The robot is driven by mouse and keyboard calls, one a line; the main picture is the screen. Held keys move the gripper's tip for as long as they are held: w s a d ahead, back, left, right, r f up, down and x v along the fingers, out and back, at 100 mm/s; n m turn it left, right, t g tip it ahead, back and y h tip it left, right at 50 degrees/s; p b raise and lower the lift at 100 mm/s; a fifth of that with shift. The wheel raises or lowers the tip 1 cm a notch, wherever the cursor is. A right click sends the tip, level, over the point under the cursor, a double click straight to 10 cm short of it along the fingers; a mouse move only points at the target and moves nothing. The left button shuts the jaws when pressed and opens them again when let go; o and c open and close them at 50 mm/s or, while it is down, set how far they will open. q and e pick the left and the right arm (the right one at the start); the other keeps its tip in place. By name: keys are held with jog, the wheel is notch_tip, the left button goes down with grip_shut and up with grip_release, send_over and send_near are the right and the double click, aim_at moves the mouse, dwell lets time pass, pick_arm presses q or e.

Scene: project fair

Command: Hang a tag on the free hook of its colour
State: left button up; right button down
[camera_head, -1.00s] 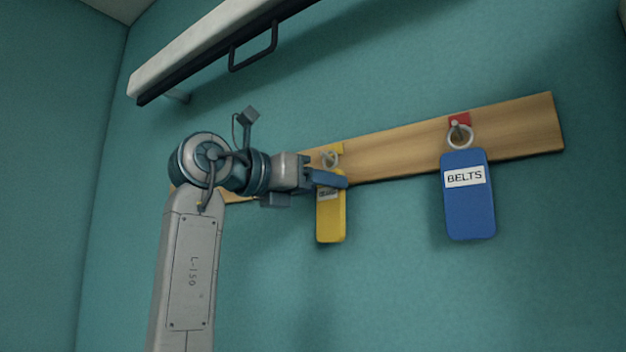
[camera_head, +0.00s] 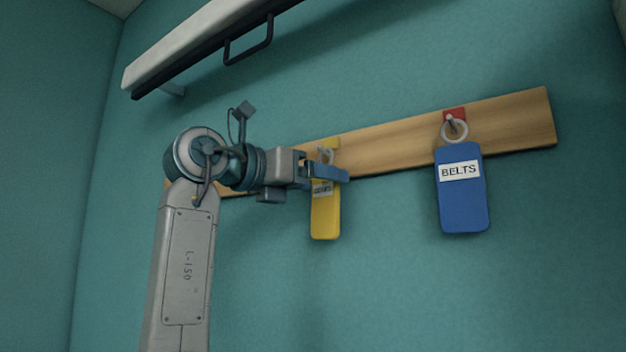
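A yellow tag (camera_head: 325,218) hangs at the yellow patch (camera_head: 331,143) on the wooden board, its ring (camera_head: 325,157) up by the hook there. Its white label is partly hidden. My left gripper (camera_head: 328,173) reaches in from the left, its blue fingers across the top of the yellow tag. I cannot tell whether the fingers hold it. A blue tag (camera_head: 462,205) labelled BELTS hangs by its ring from the hook on the red patch (camera_head: 455,115). My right gripper is out of view.
The wooden board (camera_head: 400,148) runs along the teal wall, its left part behind my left arm. A pale shelf or rail with a dark bracket (camera_head: 249,44) juts out above. The wall below the tags is clear.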

pick_arm(q)
jog(key=shift+s+a+f, duration=0.1)
jog(key=shift+s+a, duration=0.05)
jog(key=shift+a, duration=0.15)
jog(key=b+v, duration=0.4)
jog(key=v, duration=0.6)
jog(key=shift+b, duration=0.3)
